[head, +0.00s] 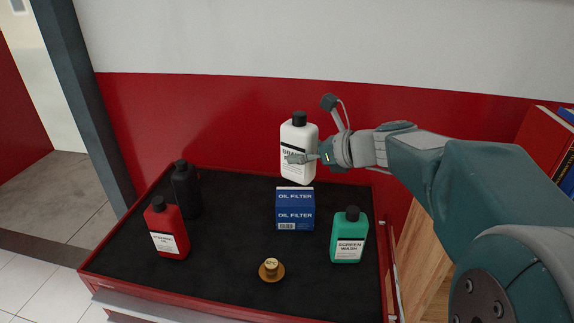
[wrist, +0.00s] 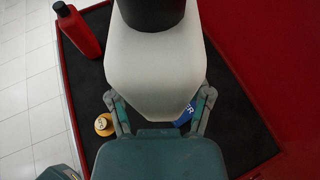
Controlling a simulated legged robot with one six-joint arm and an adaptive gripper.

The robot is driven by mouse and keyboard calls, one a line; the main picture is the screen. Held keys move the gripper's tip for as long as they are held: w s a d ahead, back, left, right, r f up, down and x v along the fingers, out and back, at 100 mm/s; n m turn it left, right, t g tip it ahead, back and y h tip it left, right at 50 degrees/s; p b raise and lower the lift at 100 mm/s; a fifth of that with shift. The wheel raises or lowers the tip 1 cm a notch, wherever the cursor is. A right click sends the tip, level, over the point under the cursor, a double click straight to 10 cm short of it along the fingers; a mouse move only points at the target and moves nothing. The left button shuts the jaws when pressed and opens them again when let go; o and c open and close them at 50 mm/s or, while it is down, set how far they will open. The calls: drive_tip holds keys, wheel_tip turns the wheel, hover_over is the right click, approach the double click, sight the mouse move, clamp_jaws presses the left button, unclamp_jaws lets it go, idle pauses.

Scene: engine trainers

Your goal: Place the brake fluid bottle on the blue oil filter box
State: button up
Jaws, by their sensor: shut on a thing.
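The white brake fluid bottle (head: 299,140) with a black cap is upright in my gripper (head: 300,158), which is shut on it. In the head view the bottle shows just above and behind the top of the blue oil filter box (head: 295,212); whether it touches the box I cannot tell. In the wrist view the white bottle (wrist: 155,62) fills the middle between the two fingers of my gripper (wrist: 160,100). It hides most of the blue box (wrist: 186,117), of which only a corner shows low on the right.
On the black-topped red cart (head: 225,270) stand a black bottle (head: 186,190), a red bottle (head: 166,230), a green screen wash bottle (head: 349,236) and a round brass cap (head: 271,270). A red wall is behind. Free room lies left of the box.

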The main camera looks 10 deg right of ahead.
drive_tip(key=shift+w+d+f, duration=0.1)
drive_tip(key=shift+w+f, duration=0.65)
drive_tip(key=shift+f, duration=0.7)
drive_tip(key=shift+w+d+f, duration=0.1)
drive_tip(key=shift+w+f, duration=0.65)
drive_tip(key=shift+f, duration=0.7)
drive_tip(key=shift+w+d+f, duration=0.1)
drive_tip(key=shift+w+f, duration=0.65)
drive_tip(key=shift+f, duration=0.7)
drive_tip(key=o, duration=1.3)
drive_tip(key=shift+f, duration=0.1)
drive_tip(key=shift+o, duration=0.2)
